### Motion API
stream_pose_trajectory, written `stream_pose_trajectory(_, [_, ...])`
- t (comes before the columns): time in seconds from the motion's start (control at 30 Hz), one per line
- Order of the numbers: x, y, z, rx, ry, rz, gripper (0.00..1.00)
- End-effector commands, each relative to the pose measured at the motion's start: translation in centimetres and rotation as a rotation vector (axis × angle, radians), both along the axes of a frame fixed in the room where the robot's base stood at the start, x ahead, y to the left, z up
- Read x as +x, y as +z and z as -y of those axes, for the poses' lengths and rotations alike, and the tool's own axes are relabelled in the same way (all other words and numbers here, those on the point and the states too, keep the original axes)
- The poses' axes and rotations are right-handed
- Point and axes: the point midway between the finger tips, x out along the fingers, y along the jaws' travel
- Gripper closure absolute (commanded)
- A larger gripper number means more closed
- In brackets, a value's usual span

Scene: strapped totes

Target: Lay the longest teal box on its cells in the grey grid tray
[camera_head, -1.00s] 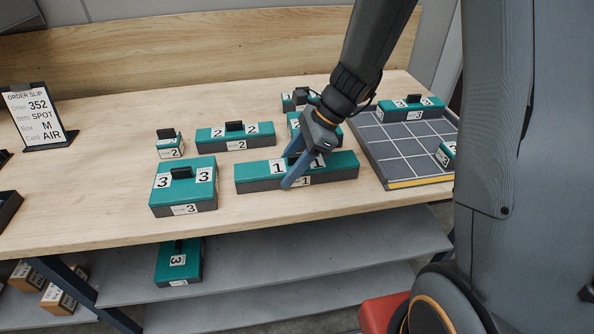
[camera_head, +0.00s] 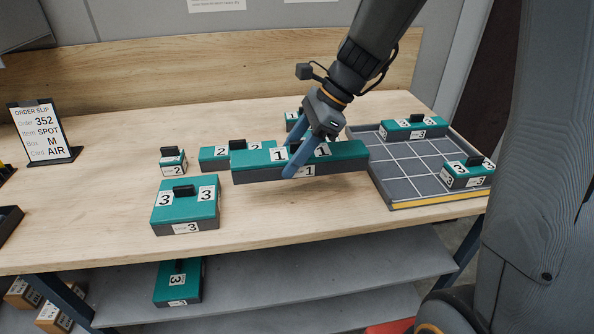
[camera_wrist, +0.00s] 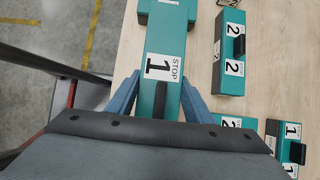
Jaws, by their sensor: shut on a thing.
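The longest teal box (camera_head: 253,165), labelled 1, is held level above the table, its right end close to the tray's left edge in the head view. My gripper (camera_head: 296,165) is shut on it near its middle. In the wrist view the same box (camera_wrist: 168,40) runs between my two fingers (camera_wrist: 160,98). The grey grid tray (camera_head: 403,176) with a yellow front edge lies at the right of the table. One teal box (camera_head: 413,128) labelled 3 lies along its back, and another (camera_head: 467,172) sits at its right front. Its left and middle cells are bare.
A square box labelled 3 (camera_head: 186,205), a small box labelled 2 (camera_head: 173,161) and a longer box labelled 2 (camera_head: 221,158) stand left. Another teal box (camera_head: 291,121) is partly hidden behind my gripper. The order slip stand (camera_head: 45,130) is far left.

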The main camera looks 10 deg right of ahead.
Motion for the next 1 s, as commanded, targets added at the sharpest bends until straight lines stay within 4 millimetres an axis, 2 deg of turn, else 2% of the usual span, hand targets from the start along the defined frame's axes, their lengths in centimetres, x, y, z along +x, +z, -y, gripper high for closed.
stream_pose_trajectory(0.2, [0.5, 1.2, 0.3, 0.0, -0.028, 0.003, 0.93])
stream_pose_trajectory(0.27, [1.2, 1.4, 0.8, 0.001, -0.076, 0.006, 0.93])
stream_pose_trajectory(0.37, [3.3, 1.7, 2.4, 0.002, -0.219, 0.011, 0.93])
stream_pose_trajectory(0.47, [6.1, 2.1, 5.3, 0.004, -0.429, 0.018, 0.93])
stream_pose_trajectory(0.6, [9.7, 2.5, 10.9, 0.006, -0.757, 0.022, 0.93])
stream_pose_trajectory(0.7, [11.4, 2.6, 15.3, 0.006, -0.981, 0.019, 0.93])
stream_pose_trajectory(0.9, [12.5, 2.6, 23.0, 0.005, -1.342, 0.01, 0.93])
stream_pose_trajectory(1.0, [12.4, 2.4, 25.6, 0.002, -1.46, 0.004, 0.93])
